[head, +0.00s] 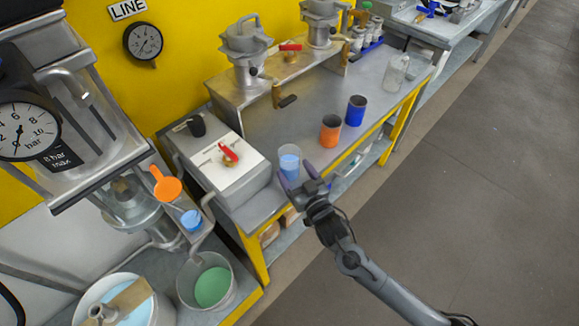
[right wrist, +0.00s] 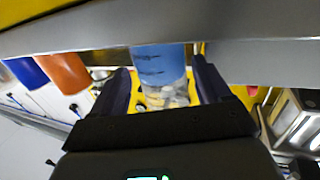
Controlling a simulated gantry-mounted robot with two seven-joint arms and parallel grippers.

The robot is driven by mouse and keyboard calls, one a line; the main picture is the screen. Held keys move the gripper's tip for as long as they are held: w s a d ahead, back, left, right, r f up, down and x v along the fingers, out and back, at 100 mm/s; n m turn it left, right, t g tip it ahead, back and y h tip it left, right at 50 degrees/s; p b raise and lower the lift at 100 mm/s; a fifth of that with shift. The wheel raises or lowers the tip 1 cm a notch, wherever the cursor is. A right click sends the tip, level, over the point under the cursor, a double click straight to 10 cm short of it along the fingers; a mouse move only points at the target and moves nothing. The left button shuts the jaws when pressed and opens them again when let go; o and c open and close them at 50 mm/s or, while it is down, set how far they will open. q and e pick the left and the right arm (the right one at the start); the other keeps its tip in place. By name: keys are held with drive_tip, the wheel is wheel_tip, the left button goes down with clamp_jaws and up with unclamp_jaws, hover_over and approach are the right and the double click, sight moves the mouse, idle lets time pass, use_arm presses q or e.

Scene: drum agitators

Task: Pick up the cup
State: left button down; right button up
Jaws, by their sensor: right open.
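A clear cup (head: 289,160) with pale blue contents stands upright near the front edge of the grey bench. My right gripper (head: 298,176) is open at the near side of this cup, with its fingers pointing at it. In the right wrist view the cup (right wrist: 160,68) shows between the two spread fingers of the right gripper (right wrist: 162,90). I cannot tell whether either finger touches it. The gripper hides part of the cup's lower side in the head view. My left gripper is not in view.
An orange cup (head: 330,131) and a dark blue cup (head: 356,110) stand on the bench to the right. A white-topped box with a red-handled valve (head: 229,153) is close on the left. A clear bottle (head: 395,72) stands farther back. The floor at right is clear.

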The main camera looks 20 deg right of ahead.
drive_tip(key=shift+w+a, duration=0.1)
drive_tip(key=shift+w, duration=0.6)
drive_tip(key=shift+s, duration=0.1)
drive_tip(key=shift+c, duration=0.2)
drive_tip(key=c, duration=0.9)
drive_tip(key=shift+r, duration=0.25)
